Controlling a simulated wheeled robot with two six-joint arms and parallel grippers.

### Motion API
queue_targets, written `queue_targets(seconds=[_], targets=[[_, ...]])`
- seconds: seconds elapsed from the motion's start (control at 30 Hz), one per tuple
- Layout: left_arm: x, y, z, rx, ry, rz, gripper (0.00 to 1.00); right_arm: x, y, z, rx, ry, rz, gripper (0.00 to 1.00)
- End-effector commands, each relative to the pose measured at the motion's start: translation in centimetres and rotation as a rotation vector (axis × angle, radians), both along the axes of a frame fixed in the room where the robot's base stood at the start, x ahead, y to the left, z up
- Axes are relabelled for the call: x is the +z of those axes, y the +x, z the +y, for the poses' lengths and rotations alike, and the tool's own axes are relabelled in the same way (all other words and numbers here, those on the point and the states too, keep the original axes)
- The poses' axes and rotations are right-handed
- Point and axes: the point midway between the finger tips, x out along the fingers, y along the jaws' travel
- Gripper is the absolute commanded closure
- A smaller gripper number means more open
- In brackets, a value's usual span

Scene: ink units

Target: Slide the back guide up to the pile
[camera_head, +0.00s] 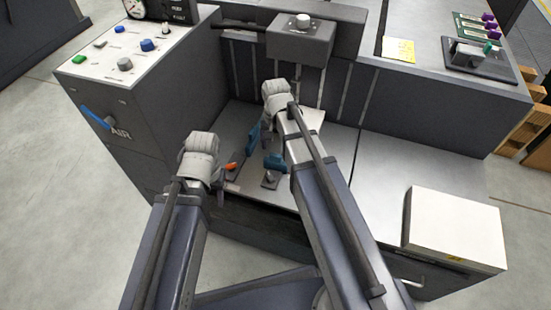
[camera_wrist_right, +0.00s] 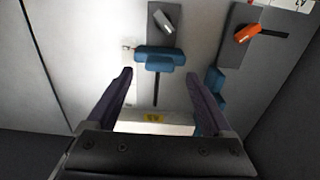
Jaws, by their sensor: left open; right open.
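In the head view this guide (camera_head: 275,162) lies left of my right arm, and the pile (camera_head: 314,117) is partly hidden behind that arm. A second blue guide (camera_head: 253,138) has an orange lever (camera_wrist_right: 262,32). My right gripper (camera_wrist_right: 158,74) is open, its fingers either side of the slot and pile. My left gripper (camera_head: 219,188) is open near the orange lever.
A grey box with a knob (camera_head: 300,41) overhangs behind the pile. A white block (camera_head: 455,228) rests on the right of the metal top. Bare metal surface (camera_head: 385,175) lies right of my right arm.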

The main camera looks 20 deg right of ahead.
Motion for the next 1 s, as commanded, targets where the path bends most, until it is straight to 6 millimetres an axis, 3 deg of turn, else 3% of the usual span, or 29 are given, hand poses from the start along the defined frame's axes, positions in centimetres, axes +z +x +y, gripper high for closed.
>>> queue_targets(seconds=[0.03,0.3,0.7,1.0], targets=[[-1.4,0.0,0.0,0.0,0.0,0.0,0.5,-1.4,0.0,0.0,0.0,0.0,0.0,0.15],[-4.5,0.0,0.1,-0.001,0.004,-0.001,0.5,-4.5,0.0,0.0,0.001,0.0,0.0,0.15],[-4.9,0.0,0.1,-0.001,0.006,-0.002,0.5,-4.9,0.0,0.0,0.001,0.0,0.0,0.15],[-4.9,0.0,0.1,-0.001,0.006,-0.002,0.5,-4.9,0.0,0.0,0.001,0.0,0.0,0.49]])
